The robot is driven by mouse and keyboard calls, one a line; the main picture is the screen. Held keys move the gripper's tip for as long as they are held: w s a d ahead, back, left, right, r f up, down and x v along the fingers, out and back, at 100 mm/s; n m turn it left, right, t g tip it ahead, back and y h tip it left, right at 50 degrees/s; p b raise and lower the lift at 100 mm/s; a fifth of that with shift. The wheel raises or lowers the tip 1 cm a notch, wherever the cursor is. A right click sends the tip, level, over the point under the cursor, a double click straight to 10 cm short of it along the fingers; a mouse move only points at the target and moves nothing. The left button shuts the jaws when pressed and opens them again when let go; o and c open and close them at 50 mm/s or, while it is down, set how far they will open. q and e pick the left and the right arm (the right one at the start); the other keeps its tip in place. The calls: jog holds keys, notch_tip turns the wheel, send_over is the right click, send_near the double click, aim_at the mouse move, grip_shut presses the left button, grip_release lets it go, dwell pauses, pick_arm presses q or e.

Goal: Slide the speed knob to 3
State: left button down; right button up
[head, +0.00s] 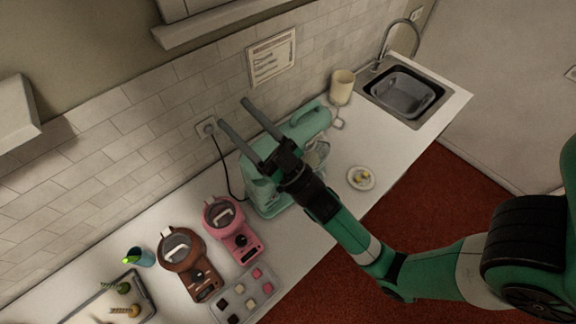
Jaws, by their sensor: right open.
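A teal stand mixer (312,117) stands on the white counter against the tiled wall. Its head shows to the right of my gripper and its lower body to the left. My right gripper (231,112) is open and empty, with its two long fingers pointing up and left in the picture, in front of the mixer. It hides the mixer's middle. I cannot make out the speed knob or its numbers. I cannot tell whether the gripper touches the mixer. My left gripper is out of view.
Pink (232,232) and brown (188,263) appliances stand left of the mixer, near a sweets tray (262,297). A small plate (361,178), a cream canister (342,86) and a sink (401,94) are to the right. A cord (226,175) runs from the wall socket.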

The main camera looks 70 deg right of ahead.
jog(key=s+d+f+m+g+h+b, duration=0.1)
jog(key=s+f+g, duration=0.3)
jog(key=f, duration=0.6)
jog(key=s+d+f+m+g+h+b, duration=0.1)
jog(key=s+d+f+g, duration=0.1)
jog(key=s+f, duration=0.7)
jog(key=s+d+f+m+g+h+b, duration=0.1)
jog(key=s+f+g, duration=0.2)
jog(key=f, duration=0.9)
jog(key=x, duration=1.1)
jog(key=shift+w+r+p, duration=0.35)
jog(key=shift+w+p, duration=0.05)
jog(key=shift+d, duration=0.1)
jog(key=shift+c, duration=0.4)
grip_shut()
